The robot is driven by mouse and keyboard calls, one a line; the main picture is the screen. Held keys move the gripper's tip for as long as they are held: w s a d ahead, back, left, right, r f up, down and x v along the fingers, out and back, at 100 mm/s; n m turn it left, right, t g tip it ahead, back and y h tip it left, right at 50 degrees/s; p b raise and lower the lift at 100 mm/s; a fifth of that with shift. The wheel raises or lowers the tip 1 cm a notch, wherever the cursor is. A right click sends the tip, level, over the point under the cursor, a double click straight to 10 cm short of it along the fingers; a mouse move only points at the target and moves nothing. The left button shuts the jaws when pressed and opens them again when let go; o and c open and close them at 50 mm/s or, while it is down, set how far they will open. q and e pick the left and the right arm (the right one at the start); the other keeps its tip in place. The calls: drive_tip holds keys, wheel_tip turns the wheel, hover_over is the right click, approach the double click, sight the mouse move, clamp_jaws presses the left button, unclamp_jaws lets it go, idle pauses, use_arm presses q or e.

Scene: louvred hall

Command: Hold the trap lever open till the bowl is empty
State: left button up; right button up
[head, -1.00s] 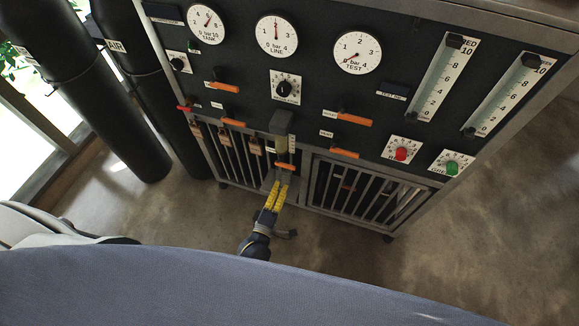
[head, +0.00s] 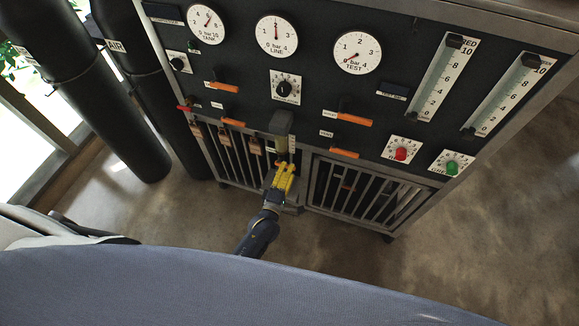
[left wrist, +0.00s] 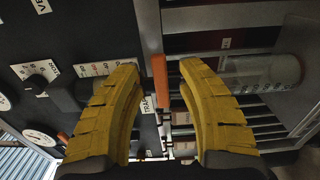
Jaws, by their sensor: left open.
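The trap bowl (head: 281,146) hangs under a dark housing (head: 282,122) in the head view, with a white scale strip beside it; its liquid level is too small to read. My left gripper (head: 286,167), with yellow fingers, is open just below the bowl. In the head view the fingers largely cover the lever. My right gripper is in neither view.
A clear cylindrical vessel (left wrist: 268,72) lies behind the right finger in the left wrist view. Other orange levers (head: 345,153) and a barred cabinet front (head: 360,190) are to the right. Floor in front is clear.

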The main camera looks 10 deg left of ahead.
use_arm(q)
drive_tip(key=shift+w, duration=0.95)
clamp_jaws()
